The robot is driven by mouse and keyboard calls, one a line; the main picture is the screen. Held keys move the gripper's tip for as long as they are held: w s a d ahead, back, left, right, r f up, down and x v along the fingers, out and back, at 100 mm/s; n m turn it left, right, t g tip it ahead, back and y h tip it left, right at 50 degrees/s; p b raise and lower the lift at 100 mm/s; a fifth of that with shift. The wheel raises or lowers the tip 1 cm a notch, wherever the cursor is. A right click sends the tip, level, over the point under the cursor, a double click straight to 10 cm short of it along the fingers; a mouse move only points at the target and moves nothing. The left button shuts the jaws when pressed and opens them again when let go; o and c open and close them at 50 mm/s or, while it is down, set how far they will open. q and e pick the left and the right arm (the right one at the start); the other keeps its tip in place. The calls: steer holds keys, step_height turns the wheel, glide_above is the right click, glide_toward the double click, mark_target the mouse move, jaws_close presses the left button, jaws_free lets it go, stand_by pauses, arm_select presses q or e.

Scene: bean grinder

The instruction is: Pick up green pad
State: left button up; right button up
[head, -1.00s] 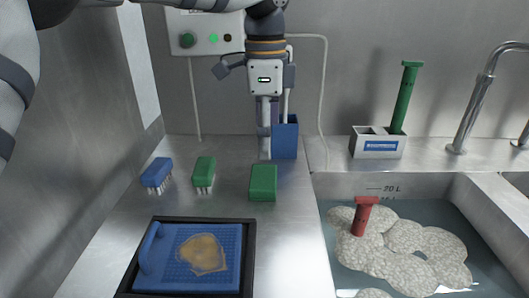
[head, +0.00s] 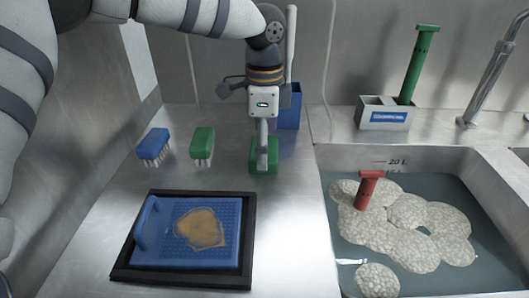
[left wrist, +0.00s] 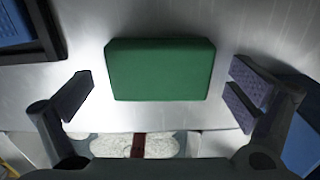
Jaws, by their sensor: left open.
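The green pad (head: 272,157) lies on the steel counter, left of the sink. My left gripper (head: 263,145) is above it in the head view and hides part of the pad. In the left wrist view the green pad (left wrist: 161,69) is whole, with the fingers of my left gripper (left wrist: 160,95) spread wide on either side of it. The gripper is open and empty. I cannot tell whether the fingertips touch the counter. My right gripper is in neither view.
A green brush (head: 202,145) and a blue brush (head: 154,146) stand to the left. A black-framed tray (head: 246,240) with a blue board (head: 180,252) lies in front. A blue holder (head: 290,108) stands behind the pad. The water-filled sink (head: 400,255) is at the right.

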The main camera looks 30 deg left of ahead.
arm_select(q)
steer(key=c, duration=1)
steer(key=shift+o, duration=0.2)
steer(key=shift+r, duration=0.2)
step_height(320, 180, up, 3)
steer(key=shift+f, duration=0.15)
steer(key=s+d+r+p, duration=0.2)
steer(key=s+d+r, duration=0.2)
steer(key=s+r, duration=0.6)
steer(key=s, duration=0.3)
steer(key=shift+s, duration=0.25)
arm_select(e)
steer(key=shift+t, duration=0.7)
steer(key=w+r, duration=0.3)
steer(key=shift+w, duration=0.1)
arm_select(q)
steer(key=shift+o, duration=0.4)
steer(key=shift+d, duration=0.1)
